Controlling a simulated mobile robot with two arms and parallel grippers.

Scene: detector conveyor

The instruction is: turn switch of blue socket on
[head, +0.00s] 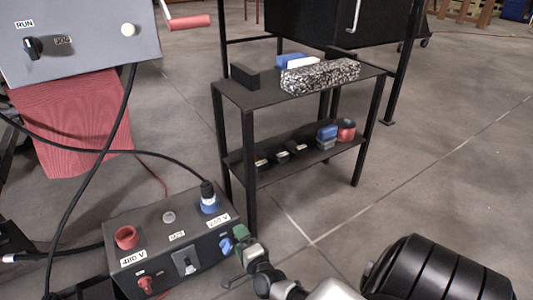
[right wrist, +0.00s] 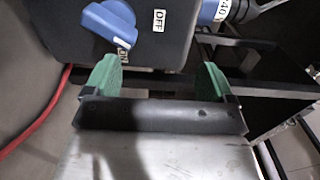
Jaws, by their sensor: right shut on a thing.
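The socket box (head: 160,233) stands on the left in the head view. Its blue socket (head: 209,204), labelled 240 V, has a black plug in it; a blue socket edge also shows in the right wrist view (right wrist: 207,12). The blue switch (right wrist: 110,22) is on the box's side, its handle slanted, with an OFF label beside it and a partly covered ON label below. My right gripper (right wrist: 158,75) has green fingers set apart, the left one just below the switch. What they press on cannot be made out. My left gripper is not in view.
A red socket (head: 126,238) labelled 480 V and a red switch (head: 147,284) are on the same box. A grey RUN panel (head: 75,55) with dark cables hangs upper left. A black shelf (head: 255,96) stands behind.

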